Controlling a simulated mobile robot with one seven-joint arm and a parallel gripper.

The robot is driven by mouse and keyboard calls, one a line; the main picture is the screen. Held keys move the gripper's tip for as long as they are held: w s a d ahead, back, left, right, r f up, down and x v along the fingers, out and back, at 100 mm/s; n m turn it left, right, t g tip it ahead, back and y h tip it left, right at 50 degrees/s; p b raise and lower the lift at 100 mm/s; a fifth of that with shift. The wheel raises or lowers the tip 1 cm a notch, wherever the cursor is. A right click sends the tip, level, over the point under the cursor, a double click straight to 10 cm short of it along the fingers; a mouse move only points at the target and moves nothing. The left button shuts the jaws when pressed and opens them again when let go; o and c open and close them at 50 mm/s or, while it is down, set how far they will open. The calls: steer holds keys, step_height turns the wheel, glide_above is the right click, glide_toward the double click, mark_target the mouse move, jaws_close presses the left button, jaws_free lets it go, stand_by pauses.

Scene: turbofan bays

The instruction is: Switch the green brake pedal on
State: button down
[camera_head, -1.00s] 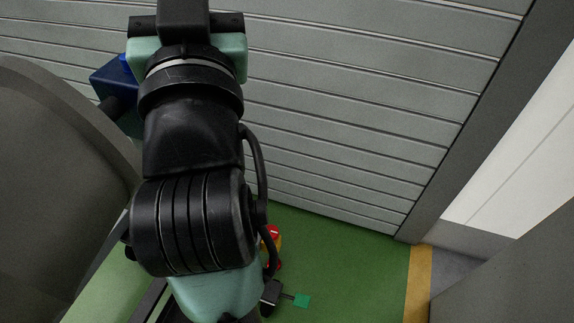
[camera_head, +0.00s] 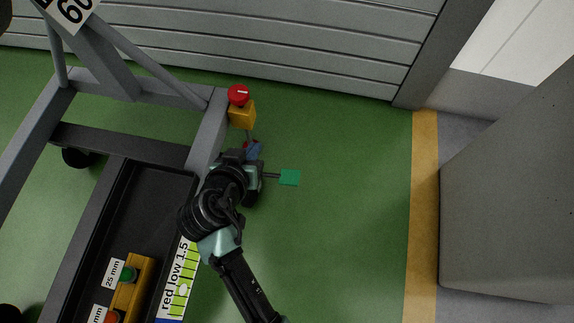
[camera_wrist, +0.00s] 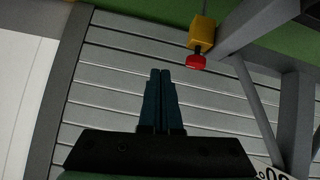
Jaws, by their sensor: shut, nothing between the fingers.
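The green brake pedal (camera_head: 289,177) is a small flat green plate on a thin dark rod. It sticks out to the right from a dark block at the cart's side, low over the green floor. My gripper (camera_head: 253,148) is left of and a little beyond the pedal in the head view, apart from it. My arm hides part of the block. In the wrist view my gripper (camera_wrist: 161,74) shows two dark blue fingers shut together and empty, with the slatted wall behind. The pedal is not visible in the wrist view.
A red button (camera_head: 238,94) on a yellow box (camera_head: 241,114) sits on the cart frame (camera_head: 210,125), just beyond my gripper. A black tray (camera_head: 150,190) is to the left. Green floor is clear right of the pedal, up to a yellow stripe (camera_head: 420,200) and grey block (camera_head: 510,190).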

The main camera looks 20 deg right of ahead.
steer(key=s+d+f+g+h+b, duration=0.1)
steer(key=s+f, duration=0.4)
steer(key=f, duration=0.5)
steer(key=shift+f+g+b, duration=0.4)
steer(key=shift+g+b, duration=0.1)
steer(key=shift+b, duration=0.6)
steer(key=shift+s+d, duration=0.1)
steer(key=b, duration=0.7)
glide_above(292, 173)
steer(key=s+a, duration=0.1)
steer(key=a, duration=0.2)
step_height(292, 173, down, 8)
steer(key=shift+s+r, duration=0.1)
steer(key=shift+r, duration=0.05)
steer(key=shift+s+d+f+b, duration=0.1)
steer(key=shift+s+f+b, duration=0.05)
steer(key=shift+f+b, duration=0.35)
steer(key=shift+s+d+f+b, duration=0.1)
steer(key=shift+f+b, duration=0.3)
steer(key=shift+f, duration=0.1)
steer(key=shift+s+d+f+b, duration=0.1)
steer(key=shift+d+f+b, duration=0.05)
steer(key=shift+f+b, duration=0.35)
